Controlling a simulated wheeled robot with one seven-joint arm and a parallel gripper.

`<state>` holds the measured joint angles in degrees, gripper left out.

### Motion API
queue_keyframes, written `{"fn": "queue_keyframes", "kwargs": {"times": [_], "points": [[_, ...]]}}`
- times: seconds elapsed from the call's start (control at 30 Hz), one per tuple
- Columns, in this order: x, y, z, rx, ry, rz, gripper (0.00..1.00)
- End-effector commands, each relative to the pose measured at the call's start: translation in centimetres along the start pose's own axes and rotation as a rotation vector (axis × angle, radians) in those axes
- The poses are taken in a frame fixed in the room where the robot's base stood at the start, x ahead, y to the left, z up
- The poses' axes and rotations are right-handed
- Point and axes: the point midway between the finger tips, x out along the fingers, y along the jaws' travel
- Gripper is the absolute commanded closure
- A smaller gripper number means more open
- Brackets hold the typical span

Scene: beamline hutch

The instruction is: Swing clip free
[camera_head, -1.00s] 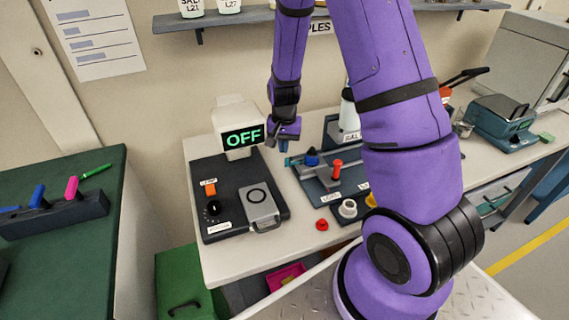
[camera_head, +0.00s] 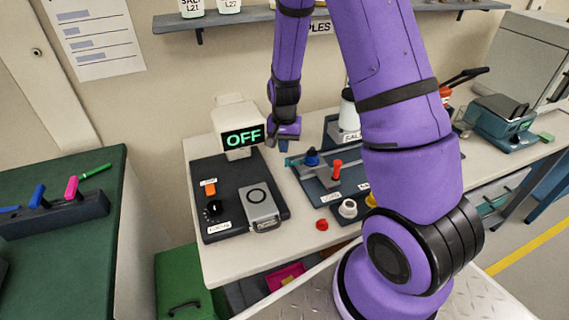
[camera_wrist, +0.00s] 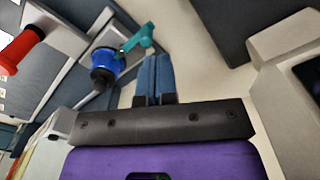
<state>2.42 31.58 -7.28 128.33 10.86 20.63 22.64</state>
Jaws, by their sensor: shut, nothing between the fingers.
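A small teal clip (camera_wrist: 138,40) sticks out from the side of a blue knob (camera_wrist: 108,62) with a dark end in the wrist view. In the head view the blue knob (camera_head: 312,158) stands on a slate-blue fixture (camera_head: 325,184), and the teal clip (camera_head: 293,161) shows small at its left. My gripper (camera_wrist: 155,62) is shut and empty, its blue fingers together. The fingertips are close to the clip in the wrist view; I cannot tell whether they touch it. In the head view my gripper (camera_head: 279,143) is above and left of the knob.
A red post (camera_head: 337,169) stands right of the knob; it is also in the wrist view (camera_wrist: 22,48). A monitor reading OFF (camera_head: 241,137) and a dark control box (camera_head: 222,200) are at the left. A red cap (camera_head: 322,225) and white ring (camera_head: 348,208) lie in front.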

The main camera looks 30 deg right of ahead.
Motion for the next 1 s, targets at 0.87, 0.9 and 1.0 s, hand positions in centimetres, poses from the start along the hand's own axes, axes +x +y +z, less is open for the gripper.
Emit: {"fn": "queue_keyframes", "kwargs": {"times": [0.87, 0.9, 1.0], "points": [[0.8, 0.0, 0.0, 0.001, 0.000, 0.000, 1.00], [0.9, 0.0, 0.0, 0.001, 0.000, 0.000, 1.00], [1.2, 0.0, 0.0, 0.001, 0.000, 0.000, 1.00]]}}
